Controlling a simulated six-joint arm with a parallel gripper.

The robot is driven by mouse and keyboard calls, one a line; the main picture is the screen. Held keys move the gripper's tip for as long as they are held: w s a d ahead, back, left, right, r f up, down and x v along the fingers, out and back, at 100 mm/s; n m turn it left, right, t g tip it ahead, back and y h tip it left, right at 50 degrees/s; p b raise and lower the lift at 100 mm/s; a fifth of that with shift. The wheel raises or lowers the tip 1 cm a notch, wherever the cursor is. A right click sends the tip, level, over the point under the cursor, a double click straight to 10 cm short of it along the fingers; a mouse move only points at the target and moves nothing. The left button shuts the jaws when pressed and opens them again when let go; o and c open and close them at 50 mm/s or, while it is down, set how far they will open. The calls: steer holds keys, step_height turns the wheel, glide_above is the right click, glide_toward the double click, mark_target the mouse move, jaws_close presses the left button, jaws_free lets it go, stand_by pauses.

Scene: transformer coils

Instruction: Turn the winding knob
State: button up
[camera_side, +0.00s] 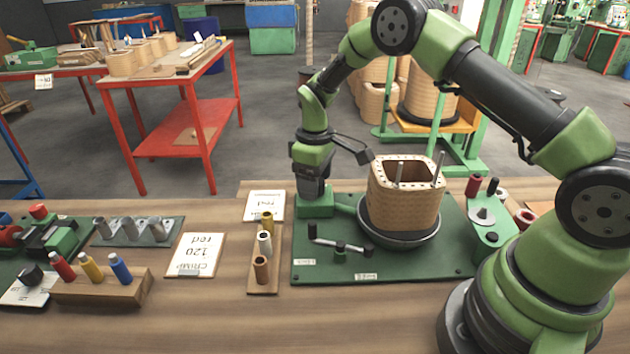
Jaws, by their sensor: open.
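The coil former (404,202), a tan squared drum with a holed rim and upright pins, sits in a dark round dish (400,237) on a green baseplate (432,262). My gripper (313,200) points down at the baseplate's back left, close to a green block (316,210), behind the crossbar and left of the coil. It is open with nothing visible in it. Its fingertips are small and partly unclear, so contact with the block cannot be told.
A wooden strip with several metal sleeves (264,245) and a card reading "CRIMP 120 red" (197,255) lie left of the baseplate. A rack of coloured-handled tools (100,285) is farther left. A green fixture (490,215) stands at right. The table front is clear.

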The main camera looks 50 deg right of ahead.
steer(key=shift+f, duration=0.3)
steer(key=c, duration=0.9)
steer(key=shift+m, duration=0.3)
steer(key=m, duration=1.1)
steer(key=shift+m, duration=0.3)
